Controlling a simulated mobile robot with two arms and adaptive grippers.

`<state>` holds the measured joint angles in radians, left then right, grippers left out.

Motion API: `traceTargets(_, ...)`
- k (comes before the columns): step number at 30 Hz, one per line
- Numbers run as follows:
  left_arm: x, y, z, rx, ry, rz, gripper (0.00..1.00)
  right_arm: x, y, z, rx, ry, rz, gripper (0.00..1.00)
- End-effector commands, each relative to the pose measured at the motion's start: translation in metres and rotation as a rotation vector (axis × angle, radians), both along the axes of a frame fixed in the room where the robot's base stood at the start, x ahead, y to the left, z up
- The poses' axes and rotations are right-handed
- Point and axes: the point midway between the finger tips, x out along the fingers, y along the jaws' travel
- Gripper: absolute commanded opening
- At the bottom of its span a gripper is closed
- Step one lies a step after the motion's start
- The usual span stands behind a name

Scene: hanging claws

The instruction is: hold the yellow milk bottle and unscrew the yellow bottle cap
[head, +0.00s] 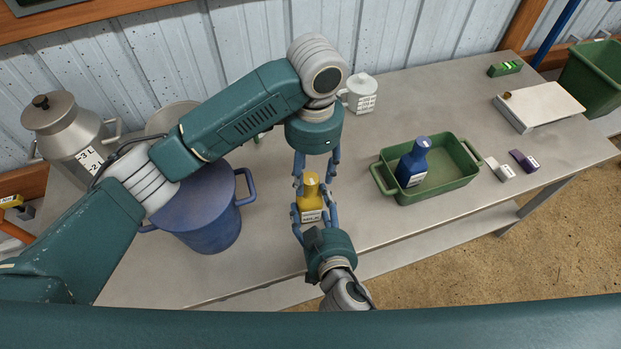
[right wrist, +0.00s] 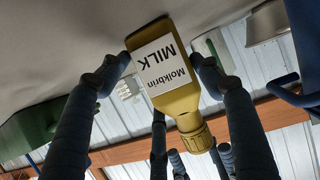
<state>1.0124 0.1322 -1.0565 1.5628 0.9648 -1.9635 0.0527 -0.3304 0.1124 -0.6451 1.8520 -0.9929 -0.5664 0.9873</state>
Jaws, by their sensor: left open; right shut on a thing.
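The yellow milk bottle (head: 310,204) stands upright near the front edge of the metal table. My right gripper (head: 313,218) is shut on its body from the front, one finger on each side. The right wrist view shows the bottle (right wrist: 182,98) upside down in the picture, its white label facing me. The ribbed yellow cap (head: 311,178) is on the neck and also shows in the right wrist view (right wrist: 198,139). My left gripper (head: 314,177) reaches down from above, open, with fingers on either side of the cap. Whether they touch it, I cannot tell.
A blue pot (head: 207,215) stands close on the left, under my left arm. A green tray (head: 452,178) holding a blue bottle (head: 413,160) is to the right. The table is clear between bottle and tray.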

Motion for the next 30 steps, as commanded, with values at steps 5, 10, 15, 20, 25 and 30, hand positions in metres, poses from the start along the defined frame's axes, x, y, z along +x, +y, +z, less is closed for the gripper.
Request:
traceTargets(5, 0.0009, 0.0004, 0.0001, -0.001, 0.010, -0.327, 0.50, -0.0017, -0.0011, -0.0040, -0.002, 0.008, -0.002, 0.06)
traceTargets(10, 0.0004, 0.0005, -0.0004, -0.004, 0.019, -0.519, 0.50, -0.0017, -0.0010, -0.0040, -0.002, 0.008, -0.002, 0.06)
traceTargets(15, 0.0004, 0.0002, -0.0005, -0.004, 0.020, -0.544, 0.50, -0.0017, -0.0010, -0.0040, -0.002, 0.008, -0.002, 0.06)
traceTargets(20, 0.0004, 0.0001, -0.0003, -0.004, 0.020, -0.551, 0.50, -0.0017, -0.0009, -0.0040, -0.002, 0.008, -0.002, 0.06)
traceTargets(25, 0.0013, 0.0002, 0.0004, -0.004, 0.025, -0.765, 0.50, -0.0019, -0.0009, -0.0040, -0.002, 0.009, -0.002, 0.06)
traceTargets(30, 0.0013, -0.0003, 0.0002, -0.007, 0.037, -1.085, 0.50, -0.0019, -0.0009, -0.0040, -0.002, 0.009, -0.002, 0.06)
